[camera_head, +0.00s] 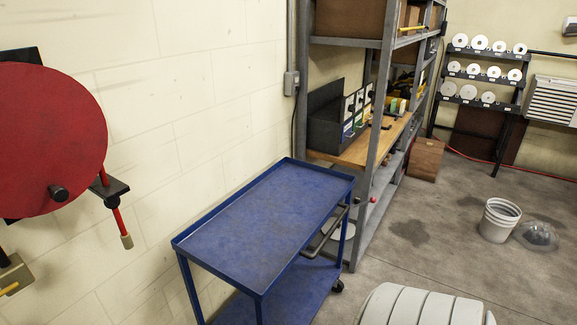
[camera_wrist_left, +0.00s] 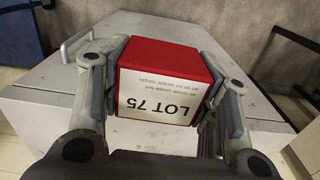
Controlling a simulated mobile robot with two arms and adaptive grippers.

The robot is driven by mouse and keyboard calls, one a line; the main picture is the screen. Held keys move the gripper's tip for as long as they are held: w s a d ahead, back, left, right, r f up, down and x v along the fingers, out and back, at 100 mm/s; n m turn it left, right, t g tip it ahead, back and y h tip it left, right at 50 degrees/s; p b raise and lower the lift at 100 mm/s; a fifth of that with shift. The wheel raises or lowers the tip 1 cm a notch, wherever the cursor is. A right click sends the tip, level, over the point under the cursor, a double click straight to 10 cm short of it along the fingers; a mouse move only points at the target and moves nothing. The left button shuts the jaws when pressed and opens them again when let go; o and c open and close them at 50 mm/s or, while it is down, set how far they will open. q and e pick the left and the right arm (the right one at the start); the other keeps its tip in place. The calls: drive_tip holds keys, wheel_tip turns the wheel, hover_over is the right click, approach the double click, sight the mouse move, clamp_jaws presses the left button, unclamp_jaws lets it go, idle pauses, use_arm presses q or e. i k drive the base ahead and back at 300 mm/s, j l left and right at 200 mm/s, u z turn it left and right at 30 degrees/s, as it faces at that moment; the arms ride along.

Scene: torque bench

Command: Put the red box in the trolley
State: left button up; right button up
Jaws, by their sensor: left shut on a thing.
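The red box (camera_wrist_left: 168,48) has a white label reading "LOT 75" and shows in the left wrist view. My left gripper (camera_wrist_left: 166,88) is shut on it, with a finger on each side. A pale grey surface (camera_wrist_left: 60,98) lies below it; I cannot tell whether the box touches it. The trolley (camera_head: 265,205) is blue, with a rimmed, empty top tray and a lower shelf, and stands by the wall in the head view. Neither gripper shows in the head view, and my right gripper is in neither view.
A grey metal shelving rack (camera_head: 368,140) stands just behind the trolley. A round red disc (camera_head: 50,130) is on the left. A white bucket (camera_head: 498,220) and a clear dome (camera_head: 537,236) sit on the floor at right. The floor between trolley and bucket is open.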

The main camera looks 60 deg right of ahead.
sight(272, 228)
drive_tip(key=l, duration=0.45)
drive_tip(key=i+l+z, duration=0.1)
drive_tip(key=l, duration=0.35)
drive_tip(key=i+l+z, duration=0.1)
drive_tip(key=l, duration=0.35)
drive_tip(key=i+l, duration=0.1)
drive_tip(key=l, duration=0.35)
drive_tip(key=i+l+z, duration=0.1)
drive_tip(key=l, duration=0.35)
drive_tip(key=i+l, duration=0.1)
drive_tip(key=l, duration=0.35)
drive_tip(key=i+l+z, duration=0.1)
drive_tip(key=l, duration=0.35)
drive_tip(key=i+l+z, duration=0.1)
drive_tip(key=l, duration=0.35)
